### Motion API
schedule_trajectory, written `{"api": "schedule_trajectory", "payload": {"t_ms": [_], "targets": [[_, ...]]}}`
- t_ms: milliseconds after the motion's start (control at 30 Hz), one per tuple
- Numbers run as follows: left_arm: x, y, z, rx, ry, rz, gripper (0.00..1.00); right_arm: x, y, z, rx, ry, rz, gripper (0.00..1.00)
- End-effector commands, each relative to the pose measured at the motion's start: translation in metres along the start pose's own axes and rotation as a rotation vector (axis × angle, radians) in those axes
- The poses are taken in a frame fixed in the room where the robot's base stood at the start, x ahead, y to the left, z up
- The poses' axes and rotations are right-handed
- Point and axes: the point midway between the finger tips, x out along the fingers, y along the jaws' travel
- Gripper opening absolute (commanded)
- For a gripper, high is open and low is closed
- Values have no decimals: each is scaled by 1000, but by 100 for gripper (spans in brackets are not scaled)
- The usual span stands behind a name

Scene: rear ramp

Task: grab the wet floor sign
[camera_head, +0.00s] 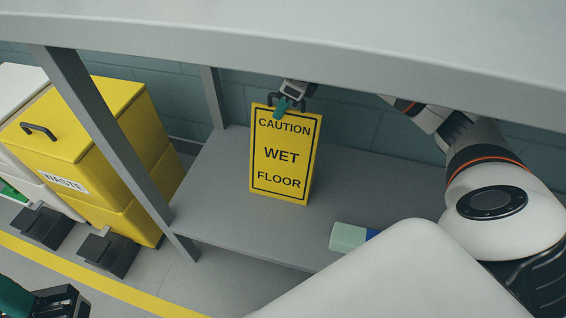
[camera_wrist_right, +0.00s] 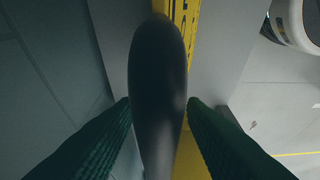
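The yellow wet floor sign (camera_head: 284,155), lettered CAUTION WET FLOOR, stands upright on the grey shelf (camera_head: 215,200). It has a dark handle on top. My right gripper (camera_head: 283,106) is at the handle, with a green fingertip overlapping the sign's top edge. In the right wrist view, the dark handle of the sign (camera_wrist_right: 157,90) lies between the two green fingers of my right gripper (camera_wrist_right: 158,104). Their tips appear to touch both sides of it. Part of my left gripper (camera_head: 45,302) shows at the bottom left corner, far from the sign; its fingers are mostly cut off.
A grey upper shelf (camera_head: 330,50) hangs over the sign, and a grey post (camera_head: 110,140) stands to the left. A pale green and blue box (camera_head: 349,237) lies on the shelf right of the sign. A yellow waste bin (camera_head: 90,140) stands at left.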

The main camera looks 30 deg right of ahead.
Motion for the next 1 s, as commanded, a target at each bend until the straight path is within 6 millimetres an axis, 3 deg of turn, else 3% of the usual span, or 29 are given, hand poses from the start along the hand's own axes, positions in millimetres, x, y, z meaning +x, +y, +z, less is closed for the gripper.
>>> {"api": "schedule_trajectory", "payload": {"t_ms": [133, 367, 1000], "targets": [[1, 0, 0, 0, 0, 0, 36, -1, 0, 0, 0, 0, 1, 38], [1, 0, 0, 0, 0, 0, 36, -1, 0, 0, 0, 0, 1, 0], [0, 0, 0, -1, 0, 0, 36, 0, 1, 2, -1, -5, 4, 0]]}}
